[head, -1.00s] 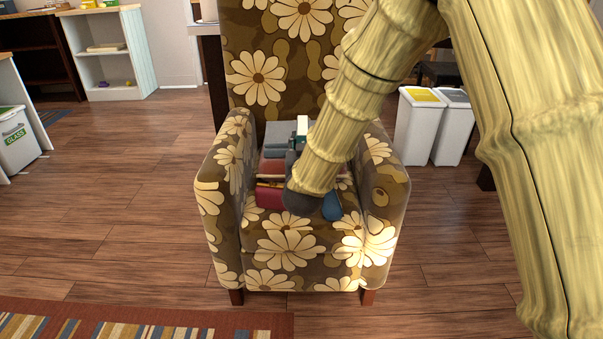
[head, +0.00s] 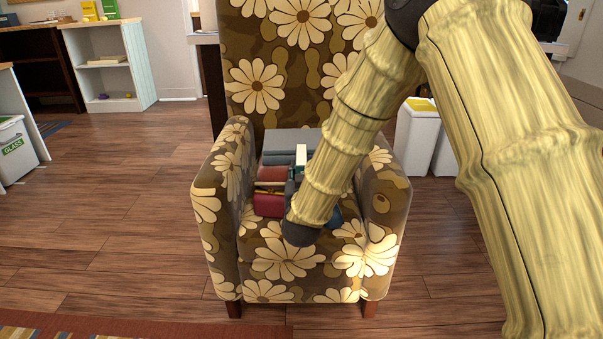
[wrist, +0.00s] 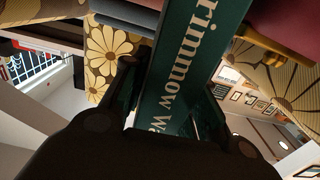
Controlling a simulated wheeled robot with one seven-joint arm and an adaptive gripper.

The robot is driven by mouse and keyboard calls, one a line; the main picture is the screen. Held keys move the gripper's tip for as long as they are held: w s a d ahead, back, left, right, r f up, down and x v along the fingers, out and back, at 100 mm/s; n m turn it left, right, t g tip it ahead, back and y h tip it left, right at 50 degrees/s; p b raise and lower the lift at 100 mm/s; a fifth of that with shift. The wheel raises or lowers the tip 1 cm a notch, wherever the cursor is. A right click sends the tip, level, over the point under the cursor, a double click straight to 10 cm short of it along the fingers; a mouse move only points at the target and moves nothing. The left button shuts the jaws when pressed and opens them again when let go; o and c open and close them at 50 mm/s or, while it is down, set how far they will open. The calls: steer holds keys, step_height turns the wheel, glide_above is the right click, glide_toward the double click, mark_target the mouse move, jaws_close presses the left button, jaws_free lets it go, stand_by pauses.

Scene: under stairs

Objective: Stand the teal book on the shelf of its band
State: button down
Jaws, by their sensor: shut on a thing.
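The teal book (wrist: 180,70) fills the middle of the wrist view, its spine with pale lettering facing the camera. My gripper (wrist: 165,100) is shut on it, with a dark finger on each side. In the head view my gripper (head: 292,186) is over the armchair seat, mostly hidden by my forearm. A small pale and teal part of the book (head: 301,157) shows just beyond it. A white shelf unit (head: 128,62) stands far off at the upper left, with a pale flat item on one board. I cannot make out any band marking on it.
The wood floor (head: 130,210) between chair and shelf unit is clear.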

steer(key=c, duration=1.1)
jaws_free()
steer(key=shift+s+r+p, duration=0.1)
steer(key=shift+s+p, duration=1.75)
steer(key=shift+s, duration=4.15)
